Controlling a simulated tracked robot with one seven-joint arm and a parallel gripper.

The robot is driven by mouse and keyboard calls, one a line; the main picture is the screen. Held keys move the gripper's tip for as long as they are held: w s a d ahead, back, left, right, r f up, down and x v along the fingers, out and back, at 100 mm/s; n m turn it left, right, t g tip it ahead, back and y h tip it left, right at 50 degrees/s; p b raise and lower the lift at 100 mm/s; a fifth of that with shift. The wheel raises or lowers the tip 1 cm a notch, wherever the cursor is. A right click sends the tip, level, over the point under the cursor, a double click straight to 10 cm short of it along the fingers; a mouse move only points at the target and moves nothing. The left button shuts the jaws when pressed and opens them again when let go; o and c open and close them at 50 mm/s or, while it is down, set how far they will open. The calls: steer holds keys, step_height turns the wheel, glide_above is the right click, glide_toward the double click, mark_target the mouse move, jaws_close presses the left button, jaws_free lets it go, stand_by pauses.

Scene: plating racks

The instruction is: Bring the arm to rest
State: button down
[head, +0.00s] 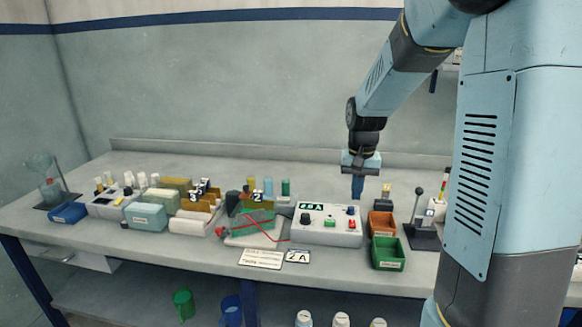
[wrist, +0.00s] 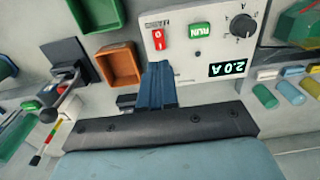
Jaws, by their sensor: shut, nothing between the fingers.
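My gripper (head: 357,187) hangs pointing down above the back right part of the bench, behind the power supply and the orange bin. Its blue fingers are shut together with nothing between them. In the wrist view the shut fingers (wrist: 158,85) point toward the edge of the power supply (wrist: 195,45). That white box (head: 327,225) has a display that reads 2.0 A, a green RUN button, a red switch and a black knob. The gripper appears apart from the box and the bins.
An orange bin (head: 382,223) and a green bin (head: 388,253) stand right of the power supply. A black lever stand (head: 420,235) is farther right. A plating rack with red wire (head: 255,222) and several bottles and boxes fill the left. The bench's back strip (head: 250,160) is clear.

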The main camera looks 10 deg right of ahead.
steer(key=s+r+n+t, duration=0.1)
steer(key=s+r, duration=0.3)
steer(key=s, duration=0.3)
steer(key=s+a+r+n+t, duration=0.1)
steer(key=s+r, duration=0.3)
steer(key=s, duration=0.4)
steer(key=s+r+n+t, duration=0.1)
steer(key=s+r+t, duration=0.2)
steer(key=s, duration=0.5)
steer(key=shift+s+a+r, duration=0.2)
steer(key=shift+s+r, duration=0.05)
steer(key=shift+r, duration=0.6)
steer(key=w+f+m+g, duration=0.2)
steer(key=w+f+m, duration=0.1)
steer(key=w+m, duration=0.7)
steer(key=w+d+f+m+g, duration=0.1)
steer(key=w+f+m+g, duration=0.2)
steer(key=w+m, duration=0.8)
steer(key=shift+w+f, duration=0.15)
steer(key=shift+w, duration=0.4)
steer(key=shift+d, duration=0.1)
